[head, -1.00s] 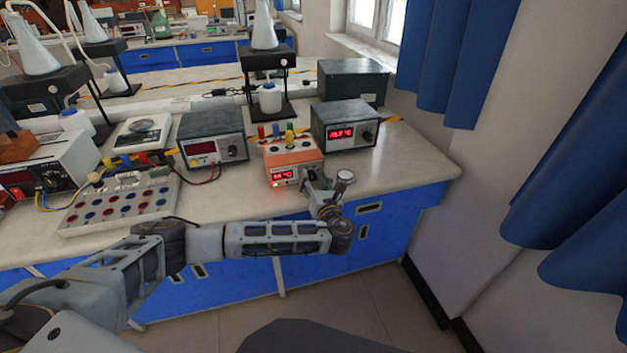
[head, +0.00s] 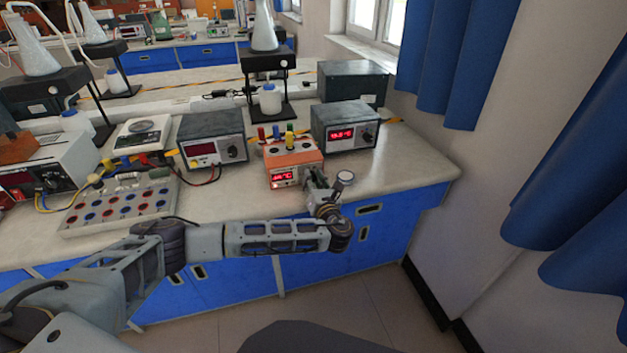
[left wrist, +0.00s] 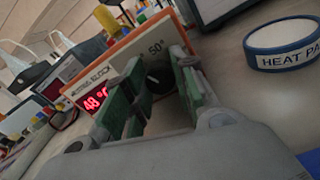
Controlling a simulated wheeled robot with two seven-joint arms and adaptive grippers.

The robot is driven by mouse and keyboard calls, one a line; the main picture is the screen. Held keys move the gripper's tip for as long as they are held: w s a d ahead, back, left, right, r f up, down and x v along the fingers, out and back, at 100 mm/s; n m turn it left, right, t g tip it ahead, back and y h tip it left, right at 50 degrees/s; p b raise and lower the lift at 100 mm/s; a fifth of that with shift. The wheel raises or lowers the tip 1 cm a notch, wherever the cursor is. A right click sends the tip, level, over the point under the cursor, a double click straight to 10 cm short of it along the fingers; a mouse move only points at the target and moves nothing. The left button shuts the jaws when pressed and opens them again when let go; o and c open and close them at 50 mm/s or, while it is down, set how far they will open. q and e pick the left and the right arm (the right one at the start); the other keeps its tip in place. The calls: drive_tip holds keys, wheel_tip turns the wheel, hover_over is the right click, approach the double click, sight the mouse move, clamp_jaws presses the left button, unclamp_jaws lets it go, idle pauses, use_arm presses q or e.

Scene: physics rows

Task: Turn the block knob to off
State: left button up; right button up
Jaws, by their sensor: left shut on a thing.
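The orange block heater (head: 294,157) stands on the bench with a lit red display and coloured pegs on top. In the left wrist view its front (left wrist: 133,58) is tilted, with a "50°" mark by the dark knob (left wrist: 158,80). My left gripper (head: 309,178) reaches the right part of that front. In the left wrist view its green-padded fingers (left wrist: 160,97) are on either side of the knob and shut on it. The fingers hide part of the knob, so its exact pointer angle is hard to read. My right gripper is not in view.
A round heat pad (head: 345,177) lies just right of my left gripper and also shows in the wrist view (left wrist: 284,44). Grey meters stand left (head: 212,137) and right (head: 345,125) of the heater. Bare bench (head: 405,160) lies to the right.

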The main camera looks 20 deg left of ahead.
use_arm(q)
drive_tip(key=shift+n+p, duration=0.55)
drive_tip(key=shift+n, duration=0.15)
drive_tip(key=shift+n+p, duration=0.4)
drive_tip(key=shift+n, duration=0.4)
drive_tip(key=shift+n+p, duration=0.35)
drive_tip(key=shift+n, duration=3.15)
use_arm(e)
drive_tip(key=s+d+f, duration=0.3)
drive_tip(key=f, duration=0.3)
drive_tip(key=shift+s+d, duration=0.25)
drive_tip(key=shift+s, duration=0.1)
